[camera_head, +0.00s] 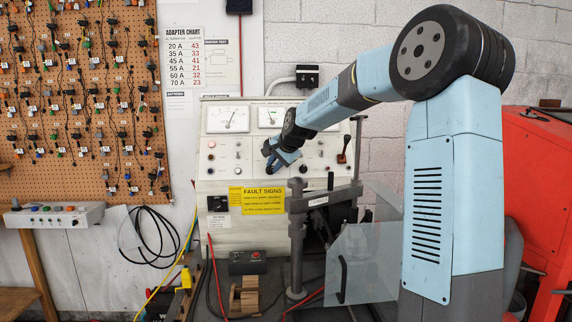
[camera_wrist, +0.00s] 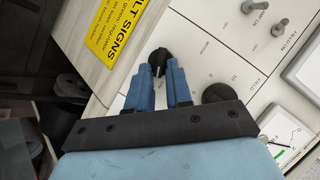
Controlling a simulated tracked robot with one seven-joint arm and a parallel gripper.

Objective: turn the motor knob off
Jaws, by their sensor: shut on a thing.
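The motor knob (camera_wrist: 158,57) is a round black knob on the white test panel (camera_wrist: 190,30). It shows between my fingertips in the wrist view, with a small pale mark on the side toward me. My gripper (camera_wrist: 160,70) has its two blue fingers shut on this knob. In the head view my gripper (camera_head: 272,158) is at the panel face and hides the knob there. The small lettering around the knob is too small to read surely.
A second black knob (camera_wrist: 218,93) sits close to the right finger. Toggle switches (camera_wrist: 279,26) and a meter (camera_wrist: 283,130) are further right. A yellow fault sign (camera_head: 257,200) is on the panel below. A grey clamp stand (camera_head: 297,230) and clear guard (camera_head: 362,262) stand in front.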

